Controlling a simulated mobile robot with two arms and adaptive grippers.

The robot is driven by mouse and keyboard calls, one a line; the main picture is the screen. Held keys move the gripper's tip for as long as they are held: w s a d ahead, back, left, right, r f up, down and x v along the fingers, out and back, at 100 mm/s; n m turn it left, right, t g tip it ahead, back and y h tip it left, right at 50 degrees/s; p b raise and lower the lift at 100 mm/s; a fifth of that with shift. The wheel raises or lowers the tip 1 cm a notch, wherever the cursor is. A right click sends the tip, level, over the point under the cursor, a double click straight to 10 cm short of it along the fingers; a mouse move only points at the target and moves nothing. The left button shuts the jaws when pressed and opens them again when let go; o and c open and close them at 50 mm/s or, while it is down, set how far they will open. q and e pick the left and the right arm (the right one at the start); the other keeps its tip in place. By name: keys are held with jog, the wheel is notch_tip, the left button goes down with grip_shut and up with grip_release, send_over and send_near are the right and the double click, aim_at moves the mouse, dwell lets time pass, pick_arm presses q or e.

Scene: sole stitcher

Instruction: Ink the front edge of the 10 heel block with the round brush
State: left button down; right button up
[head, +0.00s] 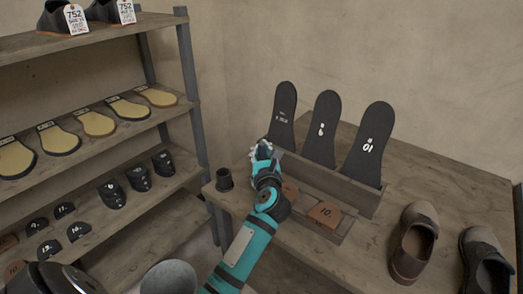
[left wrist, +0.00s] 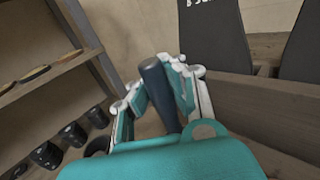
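My left gripper (head: 263,152) is above the bench, just left of the rack of soles. In the left wrist view, its fingers (left wrist: 158,90) close around a dark cylindrical handle (left wrist: 154,78), which looks like the round brush. Its bristle end is hidden. The tan heel block marked 10 (head: 325,213) lies in front of the rack, to the right of my left gripper and apart from it. A second brown block (head: 290,191) beside it is partly hidden by my arm. My right gripper is not in view.
A dark cup (head: 224,180) stands at the bench's left corner. Three dark soles (head: 320,130) stand upright in a wooden rack (head: 360,196). Shelves (head: 95,145) with insoles and heels stand at left.

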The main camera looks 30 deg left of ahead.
pick_arm(q)
jog(key=shift+f+b, duration=0.3)
jog(key=shift+f, duration=0.25)
dwell(0.7)
notch_tip(320, 180, up, 7)
jog(key=p, duration=0.7)
jog(key=shift+r, duration=0.1)
dwell(0.7)
